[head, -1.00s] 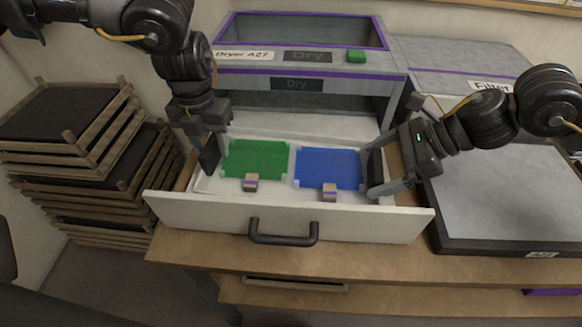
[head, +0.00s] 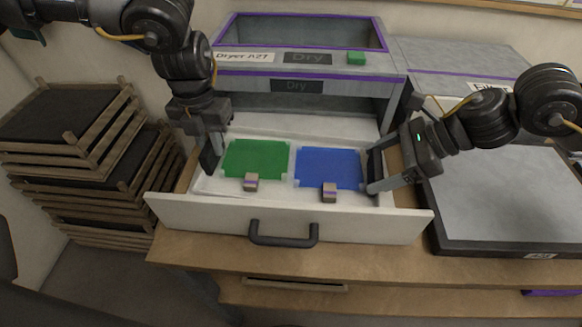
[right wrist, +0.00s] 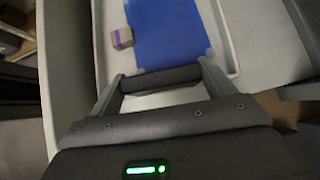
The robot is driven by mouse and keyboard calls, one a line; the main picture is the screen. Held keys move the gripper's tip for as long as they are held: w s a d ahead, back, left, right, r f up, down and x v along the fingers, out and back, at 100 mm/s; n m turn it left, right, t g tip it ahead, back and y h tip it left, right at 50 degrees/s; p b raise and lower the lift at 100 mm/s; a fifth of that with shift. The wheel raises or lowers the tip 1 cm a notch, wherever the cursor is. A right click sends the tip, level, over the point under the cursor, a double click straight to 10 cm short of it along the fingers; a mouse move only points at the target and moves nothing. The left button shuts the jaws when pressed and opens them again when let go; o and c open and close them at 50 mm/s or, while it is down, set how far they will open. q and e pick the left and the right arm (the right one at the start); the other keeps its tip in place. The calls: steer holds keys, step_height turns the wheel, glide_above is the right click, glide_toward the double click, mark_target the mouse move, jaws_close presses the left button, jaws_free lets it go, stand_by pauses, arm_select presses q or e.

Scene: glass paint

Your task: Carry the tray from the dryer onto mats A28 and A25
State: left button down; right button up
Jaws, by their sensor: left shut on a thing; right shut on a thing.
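A shallow white tray (head: 286,192) lies in the pulled-out drawer (head: 190,213) of the dryer (head: 300,72). It holds a green sheet (head: 256,158) on the left and a blue sheet (head: 329,167) on the right, with a small beige block at the front of each. My left gripper (head: 211,154) is shut on the tray's left side. My right gripper (head: 377,170) is shut on the tray's right side; the right wrist view shows its fingers (right wrist: 160,84) at the tray edge beside the blue sheet (right wrist: 168,33).
The drawer front with its dark handle (head: 284,238) stands in front of the tray. A filter unit (head: 465,70) stands behind the dark mat. Stacked wooden frames (head: 85,160) fill the left side. The wooden bench edge (head: 330,258) runs below the drawer.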

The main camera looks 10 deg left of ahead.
arm_select(q)
steer(key=shift+r+p, duration=2.05)
steer(key=shift+r, duration=0.25)
arm_select(e)
steer(key=shift+r, duration=2.3)
arm_select(q)
steer(key=shift+r, duration=0.1)
arm_select(e)
steer(key=shift+r, duration=0.1)
